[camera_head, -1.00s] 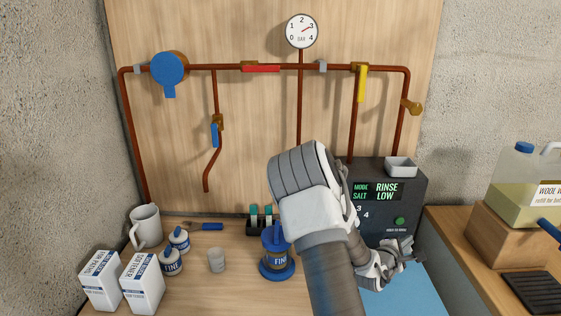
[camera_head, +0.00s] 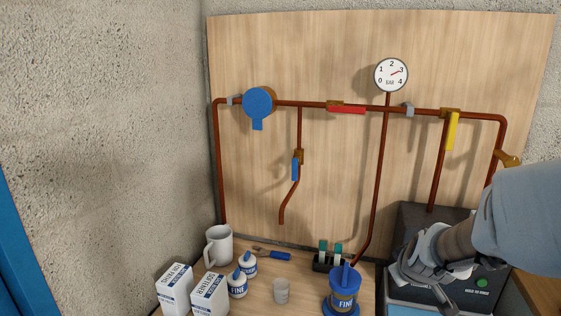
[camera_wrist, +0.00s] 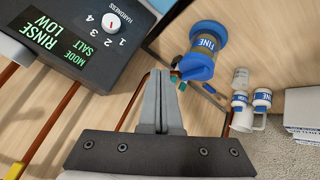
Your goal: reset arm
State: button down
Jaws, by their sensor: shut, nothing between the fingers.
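My gripper (camera_wrist: 161,100) is shut and empty in the wrist view, its two grey fingers pressed together. In the head view my gripper (camera_head: 408,278) is at the lower right, in front of the dark control box (camera_head: 420,222), and my arm covers much of that box. The wrist view shows the box's panel (camera_wrist: 80,45) at the upper left, with "RINSE LOW", "MODE SALT" and a hardness dial (camera_wrist: 111,22).
Copper pipes with a blue valve (camera_head: 258,103), a red handle (camera_head: 346,110), a yellow handle (camera_head: 453,131) and a gauge (camera_head: 391,75) run across the wooden board.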

jog(key=s+a+r+m+g, duration=0.1)
jog(key=s+a+r, duration=0.2)
jog(key=s, duration=0.4)
jog(key=s+a+r+m+y+p, duration=0.1)
jog(key=s+a+r, duration=0.3)
jog(key=s, duration=0.3)
jog(key=s+a+r+m+g+y+p, duration=0.1)
jog(key=s+a+r, duration=0.2)
jog(key=s+a, duration=0.2)
jog(key=shift+s+r+m+g, duration=0.25)
jog(key=shift+s+m+g, duration=0.05)
jog(key=shift+s, duration=0.75)
